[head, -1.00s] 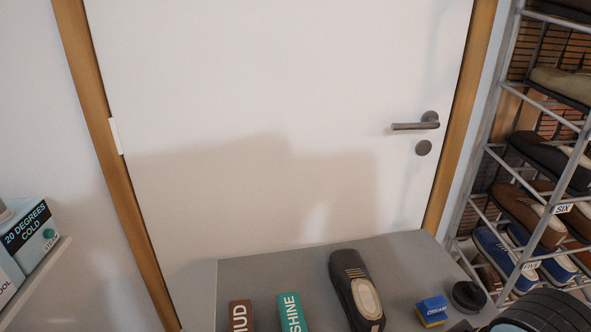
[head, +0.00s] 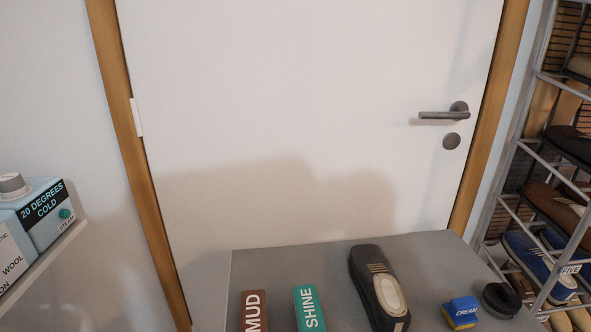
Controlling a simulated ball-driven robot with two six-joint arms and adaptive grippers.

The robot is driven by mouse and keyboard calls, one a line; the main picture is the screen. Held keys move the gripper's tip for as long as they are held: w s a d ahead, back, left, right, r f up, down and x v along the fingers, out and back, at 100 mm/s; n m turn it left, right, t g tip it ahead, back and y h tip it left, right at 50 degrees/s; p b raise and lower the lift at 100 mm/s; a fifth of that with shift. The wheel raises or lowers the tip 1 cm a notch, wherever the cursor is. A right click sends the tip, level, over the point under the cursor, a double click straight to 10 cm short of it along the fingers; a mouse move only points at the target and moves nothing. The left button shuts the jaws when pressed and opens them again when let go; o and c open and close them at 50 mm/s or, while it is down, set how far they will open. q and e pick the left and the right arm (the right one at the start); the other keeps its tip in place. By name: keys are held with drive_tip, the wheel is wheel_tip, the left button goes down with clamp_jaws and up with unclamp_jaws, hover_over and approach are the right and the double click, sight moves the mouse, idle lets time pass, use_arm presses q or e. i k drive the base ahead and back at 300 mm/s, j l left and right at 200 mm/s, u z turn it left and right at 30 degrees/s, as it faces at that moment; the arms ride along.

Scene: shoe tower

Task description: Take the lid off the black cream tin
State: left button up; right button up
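A round black tin (head: 501,300) stands near the right edge of the grey bench top (head: 280,268), low in the head view. It looks like the black cream tin; I cannot read any marking on it. I cannot tell from here where its lid meets the body. A blue block with a yellow lower part, marked CREAM (head: 461,312), sits just left of it. Neither my left nor my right gripper shows in the view.
A dark shoe (head: 378,285) lies left of the blue block. A teal SHINE block (head: 308,308) and a brown MUD block (head: 254,312) are further left. A closed door (head: 310,120) is behind.

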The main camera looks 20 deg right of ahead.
sight(501, 298)
drive_tip(key=k+l+z, duration=0.1)
drive_tip(key=z, duration=0.3)
drive_tip(key=l+z, duration=0.25)
drive_tip(key=z, duration=0.2)
drive_tip(key=l+z, duration=0.25)
drive_tip(key=z, duration=0.15)
drive_tip(key=l+z, duration=0.2)
drive_tip(key=z, duration=0.2)
